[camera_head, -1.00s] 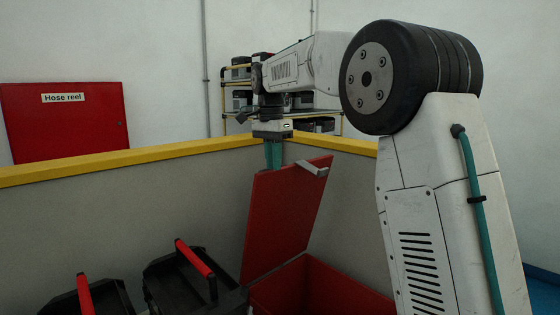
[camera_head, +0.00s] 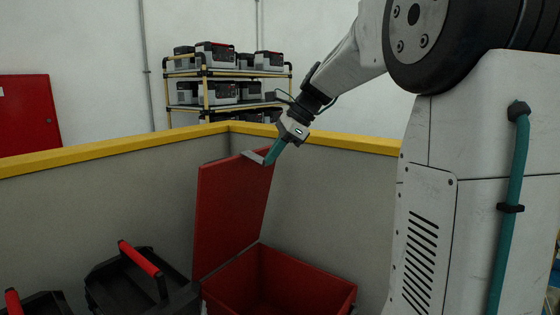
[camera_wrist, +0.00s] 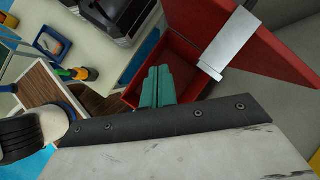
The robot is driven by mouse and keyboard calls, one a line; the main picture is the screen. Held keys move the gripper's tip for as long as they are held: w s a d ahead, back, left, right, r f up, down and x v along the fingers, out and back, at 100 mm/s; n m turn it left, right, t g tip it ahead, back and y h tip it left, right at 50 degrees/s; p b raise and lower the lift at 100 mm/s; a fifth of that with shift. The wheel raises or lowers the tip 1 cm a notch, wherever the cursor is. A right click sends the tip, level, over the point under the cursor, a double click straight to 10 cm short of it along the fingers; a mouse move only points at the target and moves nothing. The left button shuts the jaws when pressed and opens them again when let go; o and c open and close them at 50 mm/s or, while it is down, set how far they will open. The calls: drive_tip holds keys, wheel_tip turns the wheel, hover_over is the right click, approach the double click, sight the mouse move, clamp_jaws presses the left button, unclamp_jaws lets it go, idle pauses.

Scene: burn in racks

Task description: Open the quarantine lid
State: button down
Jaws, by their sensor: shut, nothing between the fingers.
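The red quarantine lid (camera_head: 228,213) stands raised, close to upright, at the left side of the open red bin (camera_head: 310,284). A pale metal handle (camera_head: 254,157) sits at the lid's top edge. My gripper (camera_head: 272,154), with teal fingers, is shut and empty, right beside the handle at the lid's top right corner; I cannot tell whether it touches. In the wrist view the shut fingers (camera_wrist: 157,87) point over the red bin's inside, with the handle (camera_wrist: 229,42) and the lid (camera_wrist: 270,60) to their right.
Black carriers with red handles (camera_head: 138,275) stand left of the bin. Grey partition walls with a yellow top rail (camera_head: 110,152) enclose the corner. A rack (camera_head: 228,90) holding several grey units stands behind. A red wall cabinet (camera_head: 28,115) is at the left.

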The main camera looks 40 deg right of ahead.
drive_tip(key=s+d+m+t+h, duration=0.2)
drive_tip(key=s+d+m+t, duration=0.55)
drive_tip(key=s+m, duration=0.2)
drive_tip(key=w+a+f, duration=0.1)
drive_tip(key=w, duration=0.5)
drive_tip(key=w+a+f, duration=0.2)
drive_tip(key=w, duration=0.4)
drive_tip(key=shift+w+f, duration=0.15)
drive_tip(key=shift+w, duration=0.2)
drive_tip(key=shift+g, duration=0.25)
